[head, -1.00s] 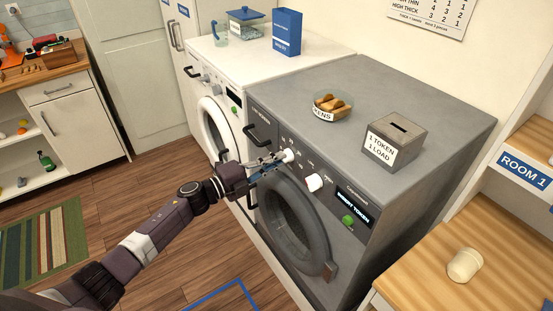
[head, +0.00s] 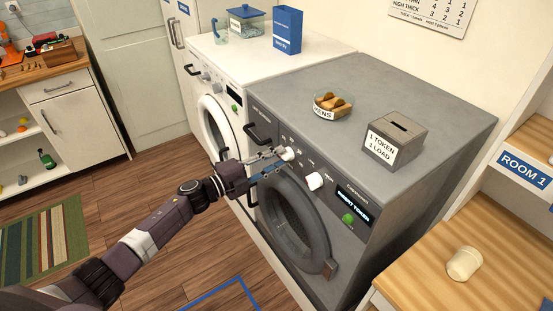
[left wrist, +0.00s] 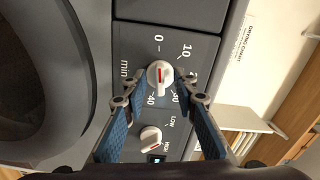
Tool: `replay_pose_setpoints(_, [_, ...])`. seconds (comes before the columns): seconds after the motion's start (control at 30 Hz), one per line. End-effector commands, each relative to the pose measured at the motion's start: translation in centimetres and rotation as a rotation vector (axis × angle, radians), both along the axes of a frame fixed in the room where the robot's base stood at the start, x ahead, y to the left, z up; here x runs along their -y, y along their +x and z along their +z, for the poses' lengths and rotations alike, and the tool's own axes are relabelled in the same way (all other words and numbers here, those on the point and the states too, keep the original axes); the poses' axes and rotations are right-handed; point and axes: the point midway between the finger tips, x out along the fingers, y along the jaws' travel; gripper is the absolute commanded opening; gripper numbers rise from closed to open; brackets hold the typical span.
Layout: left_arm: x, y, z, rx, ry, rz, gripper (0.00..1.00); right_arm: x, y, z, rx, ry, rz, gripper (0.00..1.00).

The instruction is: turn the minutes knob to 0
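The minutes knob (left wrist: 160,75) is white with a red line and sits on the dark panel marked "min". In the left wrist view 0 is above it, 10 is at upper right, and 30 and 40 are below. Its narrow end with the red line seems to point down, between 30 and 40. In the head view the knob (head: 288,154) is on the grey washer's front (head: 345,235). My left gripper (left wrist: 160,84) has its blue fingers apart, one on each side of the knob; contact is unclear. It also shows in the head view (head: 279,161). My right gripper is not in view.
A second white knob (left wrist: 151,138), with LOW and HIGH marks, sits close below. The washer's round door (head: 292,225) is beneath the panel. A token bowl (head: 332,105) and token box (head: 394,139) stand on top. A white washer (head: 225,75) stands at left.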

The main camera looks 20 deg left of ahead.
Motion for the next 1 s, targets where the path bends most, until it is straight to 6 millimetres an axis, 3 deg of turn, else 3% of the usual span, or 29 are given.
replay_pose_setpoints(0.3, [-0.5,-0.7,-0.1,0.0,0.003,-0.001,0.26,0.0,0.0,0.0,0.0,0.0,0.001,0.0])
replay_pose_setpoints(0.73, [-5.7,-7.4,-0.2,-0.003,0.002,-0.001,0.26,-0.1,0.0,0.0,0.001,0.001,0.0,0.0])
replay_pose_setpoints(1.0, [-7.3,-9.4,-0.1,-0.001,0.0,-0.001,0.26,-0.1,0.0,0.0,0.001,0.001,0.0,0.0])
